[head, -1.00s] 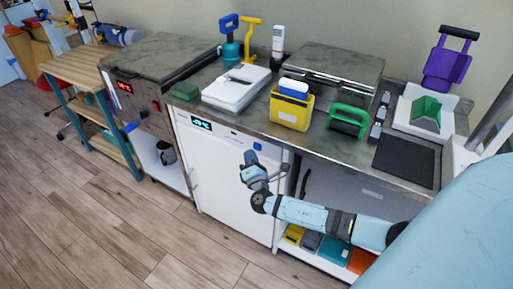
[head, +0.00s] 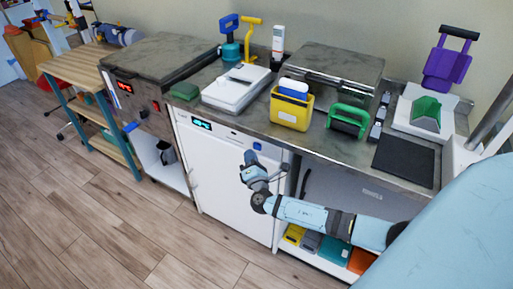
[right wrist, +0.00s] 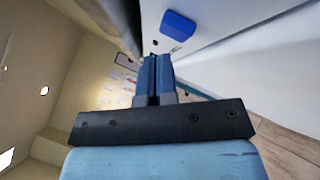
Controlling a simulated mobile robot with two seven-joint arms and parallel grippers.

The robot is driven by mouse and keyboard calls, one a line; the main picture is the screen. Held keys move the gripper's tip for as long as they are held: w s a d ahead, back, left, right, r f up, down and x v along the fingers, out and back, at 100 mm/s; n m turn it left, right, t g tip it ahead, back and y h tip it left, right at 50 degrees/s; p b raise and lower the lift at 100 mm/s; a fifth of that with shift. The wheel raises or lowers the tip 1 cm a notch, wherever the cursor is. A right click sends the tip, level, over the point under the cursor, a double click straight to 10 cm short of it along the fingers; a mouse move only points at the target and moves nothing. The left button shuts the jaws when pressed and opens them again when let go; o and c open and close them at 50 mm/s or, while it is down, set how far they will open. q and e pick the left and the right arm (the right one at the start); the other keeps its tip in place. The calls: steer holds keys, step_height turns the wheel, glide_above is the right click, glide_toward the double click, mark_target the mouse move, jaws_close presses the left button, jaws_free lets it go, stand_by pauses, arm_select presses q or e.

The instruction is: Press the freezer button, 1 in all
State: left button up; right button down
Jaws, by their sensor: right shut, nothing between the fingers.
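The freezer (head: 222,178) is the white-fronted unit under the steel counter, with a lit display (head: 201,124) at its upper left. The blue freezer button (head: 257,146) is at the upper right of its front. My right gripper (head: 250,157) is shut and empty, in front of the freezer and just below the button in the head view. In the right wrist view the button (right wrist: 178,25) lies beyond and slightly right of the shut fingertips (right wrist: 156,60), with a visible gap. My left gripper is not in view.
The counter above holds a white device (head: 236,88), a yellow bin (head: 290,109) and a green-handled item (head: 348,121). A steel unit with a red display (head: 125,87) stands to the left. The wooden floor (head: 130,220) in front is clear.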

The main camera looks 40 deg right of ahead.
steer(key=shift+d, duration=0.1)
stand_by(0.3)
steer(key=shift+w+d+b, duration=0.15)
steer(key=shift+d+b, duration=0.15)
steer(key=shift+b, duration=0.15)
steer(key=shift+w+d+b, duration=0.2)
steer(key=shift+d+b, duration=0.1)
steer(key=shift+d, duration=0.1)
stand_by(0.5)
steer(key=shift+a, duration=0.15)
steer(key=shift+s+a, duration=0.35)
steer(key=shift+a, duration=0.3)
steer(key=shift+a, duration=0.1)
